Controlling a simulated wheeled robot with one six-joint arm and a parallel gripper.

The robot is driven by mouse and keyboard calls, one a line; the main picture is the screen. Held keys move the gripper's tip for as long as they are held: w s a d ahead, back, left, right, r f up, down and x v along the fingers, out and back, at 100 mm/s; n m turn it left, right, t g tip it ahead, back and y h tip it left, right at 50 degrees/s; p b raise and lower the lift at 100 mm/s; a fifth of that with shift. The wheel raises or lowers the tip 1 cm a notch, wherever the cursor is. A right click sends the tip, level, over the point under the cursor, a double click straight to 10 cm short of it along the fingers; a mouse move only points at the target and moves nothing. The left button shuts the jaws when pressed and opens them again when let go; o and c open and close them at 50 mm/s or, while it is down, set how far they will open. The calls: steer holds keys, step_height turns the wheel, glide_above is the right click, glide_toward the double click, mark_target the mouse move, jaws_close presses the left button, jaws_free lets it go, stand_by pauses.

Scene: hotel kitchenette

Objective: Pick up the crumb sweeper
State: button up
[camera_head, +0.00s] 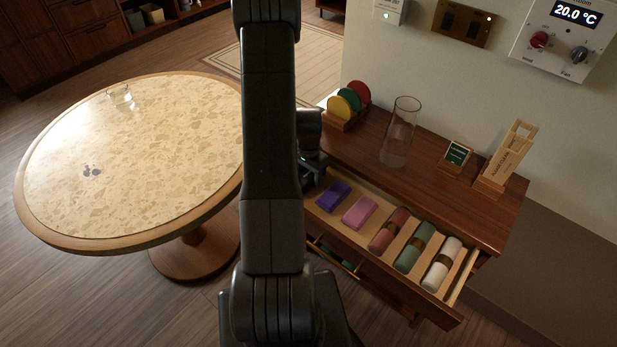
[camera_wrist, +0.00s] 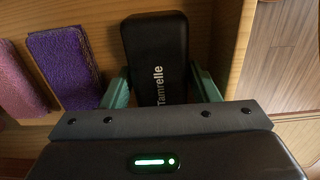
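A black block-shaped object with "Tamrelle" lettering (camera_wrist: 155,45) lies in the open drawer in the wrist view; it looks like the crumb sweeper. My gripper (camera_wrist: 160,82) has its green fingers on either side of it, spread about as wide as the object. The fingers look open around it, with little or no gap; contact is hard to judge. In the head view my arm hides the object and most of my gripper, at the drawer's left end.
The open drawer (camera_head: 458,288) holds a purple cloth (camera_head: 333,196), a pink cloth (camera_head: 360,211) and several rolled cloths to the right. On the cabinet top (camera_head: 350,150) stand a glass cylinder (camera_head: 400,132) and coloured discs (camera_head: 350,98). A round table (camera_head: 130,160) stands left.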

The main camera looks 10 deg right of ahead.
mark_target(307, 174)
steer(key=c, duration=0.7)
steer(key=shift+o, duration=0.2)
steer(key=shift+r, duration=0.1)
steer(key=shift+s+a+r+b, duration=0.2)
steer(key=shift+a+r+b, duration=0.05)
steer(key=shift+a+b, duration=0.1)
step_height(307, 174, up, 11)
steer(key=s+a+b, duration=0.3)
steer(key=s+a, duration=0.9)
steer(key=a, duration=0.3)
steer(key=shift+b, duration=0.4)
steer(key=shift+f, duration=0.1)
